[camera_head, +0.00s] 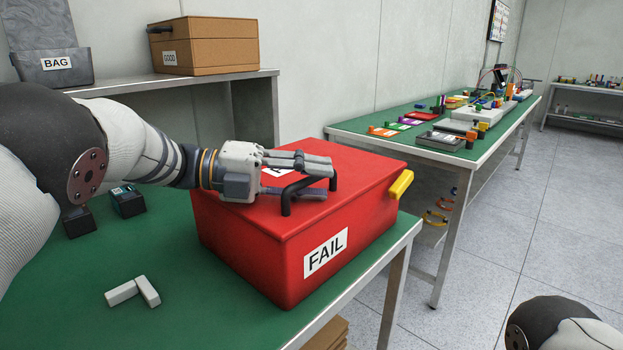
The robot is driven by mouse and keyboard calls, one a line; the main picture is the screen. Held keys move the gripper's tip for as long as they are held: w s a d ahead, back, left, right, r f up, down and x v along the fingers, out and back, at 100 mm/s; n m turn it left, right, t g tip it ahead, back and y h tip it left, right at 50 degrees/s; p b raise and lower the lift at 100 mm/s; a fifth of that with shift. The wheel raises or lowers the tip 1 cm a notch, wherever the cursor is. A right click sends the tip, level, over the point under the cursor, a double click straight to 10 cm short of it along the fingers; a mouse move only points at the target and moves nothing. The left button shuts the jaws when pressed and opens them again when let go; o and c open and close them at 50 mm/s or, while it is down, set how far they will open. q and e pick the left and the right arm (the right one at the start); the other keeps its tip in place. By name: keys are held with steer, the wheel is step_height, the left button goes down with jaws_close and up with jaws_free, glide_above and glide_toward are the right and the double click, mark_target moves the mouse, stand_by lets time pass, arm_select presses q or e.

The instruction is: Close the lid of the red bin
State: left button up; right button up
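The red bin (260,256), labelled FAIL, stands on the green bench. Its red lid (365,170) lies flat over the top, with no gap that I can see. A black handle (286,202) stands on the lid. My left gripper (328,180) is at this handle, low over the lid. Its fingers are apart, with a gap between them, and overlap the handle in the picture. I cannot tell whether they touch it. The gripper hides part of the lid and its white label. My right gripper is out of view.
The green bench (190,300) holds two white blocks (134,290) and small dark boxes (127,201). A yellow grip (400,184) juts from the bin's right side. A shelf behind carries a brown GOOD box (205,45) and a grey BAG bin (55,66). Another bench (365,140) stands right.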

arm_select(q)
steer(key=a, duration=0.4)
steer(key=a+r, duration=0.1)
steer(key=a, duration=0.7)
steer(key=shift+s+r, duration=0.35)
steer(key=shift+s, duration=0.05)
steer(key=shift+f, duration=0.1)
